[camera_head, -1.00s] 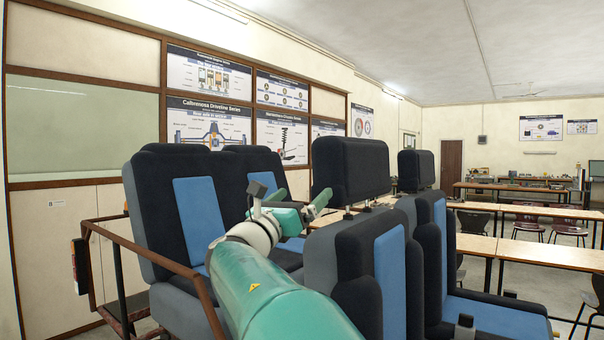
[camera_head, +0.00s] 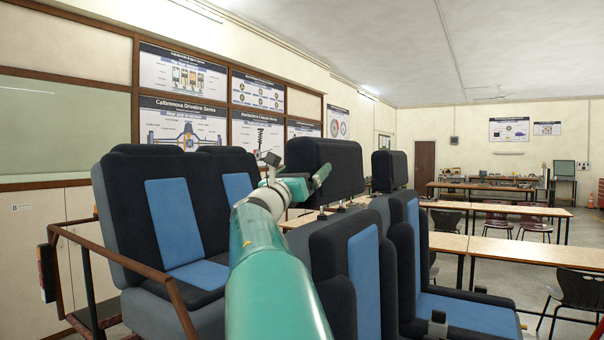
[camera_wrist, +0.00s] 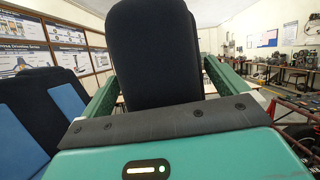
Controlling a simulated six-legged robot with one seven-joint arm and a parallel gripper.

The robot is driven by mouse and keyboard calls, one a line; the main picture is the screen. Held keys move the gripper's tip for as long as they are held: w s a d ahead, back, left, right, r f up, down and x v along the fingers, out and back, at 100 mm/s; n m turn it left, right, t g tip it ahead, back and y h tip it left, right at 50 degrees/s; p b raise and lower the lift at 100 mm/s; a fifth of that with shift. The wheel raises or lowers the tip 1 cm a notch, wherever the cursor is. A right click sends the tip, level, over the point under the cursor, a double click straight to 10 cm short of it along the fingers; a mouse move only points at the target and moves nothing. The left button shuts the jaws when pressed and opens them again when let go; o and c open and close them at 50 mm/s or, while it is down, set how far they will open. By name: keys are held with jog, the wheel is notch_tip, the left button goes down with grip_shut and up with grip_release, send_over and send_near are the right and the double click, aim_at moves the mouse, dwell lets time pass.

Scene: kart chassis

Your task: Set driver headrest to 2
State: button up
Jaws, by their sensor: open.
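The near headrest (camera_head: 325,168) is a dark padded block. It stands on thin posts, with a gap above the black-and-blue seat back (camera_head: 345,265). I take it as the driver headrest; no label or number shows. My gripper (camera_head: 297,170) is open at the headrest's left side in the head view, with one finger overlapping its lower left part. In the wrist view the headrest (camera_wrist: 153,50) stands upright between the two green fingers of my gripper (camera_wrist: 160,78). Its lower end is hidden behind the gripper body. I cannot tell whether the fingers touch it.
A second dark headrest (camera_head: 390,170) stands further back on the right. Another black-and-blue seat (camera_head: 175,220) is at the left, beside a brown metal rail (camera_head: 125,262). Long tables (camera_head: 500,248) and chairs stand at the right. The air above the headrests is clear.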

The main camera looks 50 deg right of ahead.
jog(key=c, duration=1.4)
jog(key=shift+w+r, duration=0.1)
jog(key=shift+r, duration=1.2)
jog(key=o, duration=1.4)
jog(key=shift+a, duration=0.1)
